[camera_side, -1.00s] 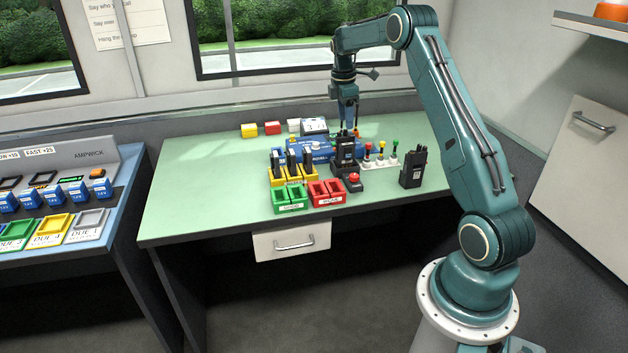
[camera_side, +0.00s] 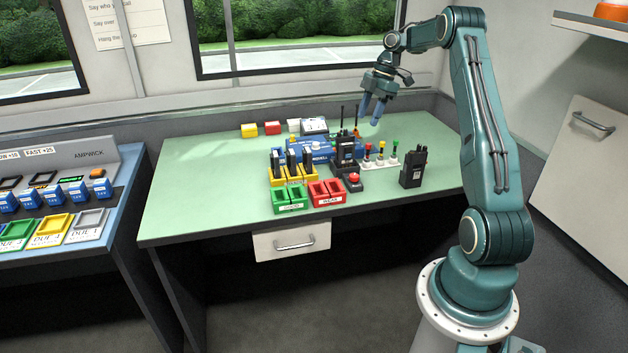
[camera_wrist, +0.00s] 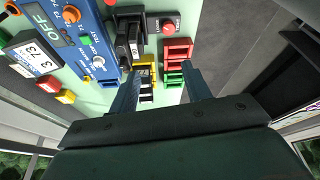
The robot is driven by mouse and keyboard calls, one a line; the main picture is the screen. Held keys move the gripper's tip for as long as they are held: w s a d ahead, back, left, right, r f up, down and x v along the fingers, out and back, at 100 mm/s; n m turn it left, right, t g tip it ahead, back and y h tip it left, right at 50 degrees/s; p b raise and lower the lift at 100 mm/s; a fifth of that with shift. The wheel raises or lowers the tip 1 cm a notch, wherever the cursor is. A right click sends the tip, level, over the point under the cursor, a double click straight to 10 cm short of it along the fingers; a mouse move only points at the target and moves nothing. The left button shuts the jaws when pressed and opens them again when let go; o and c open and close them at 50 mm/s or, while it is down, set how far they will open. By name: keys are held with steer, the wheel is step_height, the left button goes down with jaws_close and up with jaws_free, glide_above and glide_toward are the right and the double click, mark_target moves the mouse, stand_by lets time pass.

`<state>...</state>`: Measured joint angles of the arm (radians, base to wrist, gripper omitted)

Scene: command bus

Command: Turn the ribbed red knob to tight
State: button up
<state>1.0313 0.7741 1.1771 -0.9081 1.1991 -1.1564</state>
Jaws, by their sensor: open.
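The blue box (camera_side: 308,149) stands at the back of the bench. In the wrist view, the blue box (camera_wrist: 88,40) carries an orange-red round knob (camera_wrist: 71,14) on its face, near the word OFF. I cannot make out ribs on it or read which way it is set. In the side view a small orange-red spot (camera_side: 357,133) shows behind the black radio; I cannot tell whether it is the same knob. My gripper (camera_side: 371,113) is open and empty, raised above the back right of the bench, apart from the box. Its two fingers (camera_wrist: 158,74) also show apart in the wrist view.
Another radio (camera_side: 412,167) stands right. Green (camera_side: 291,200) and red (camera_side: 326,194) bins lie in front. The bench's left side is clear.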

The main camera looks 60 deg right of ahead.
mark_target(355, 175)
steer(key=shift+y, duration=0.4)
steer(key=s+f, duration=0.1)
steer(key=f, duration=0.1)
steer(key=s+f, duration=0.1)
steer(key=f, duration=0.1)
steer(key=shift+s+a+f, duration=0.1)
steer(key=shift+s+a, duration=0.1)
stand_by(0.3)
steer(key=x, duration=1.3)
steer(key=shift+w+f, duration=0.3)
steer(key=shift+f, duration=0.1)
steer(key=c, duration=1)
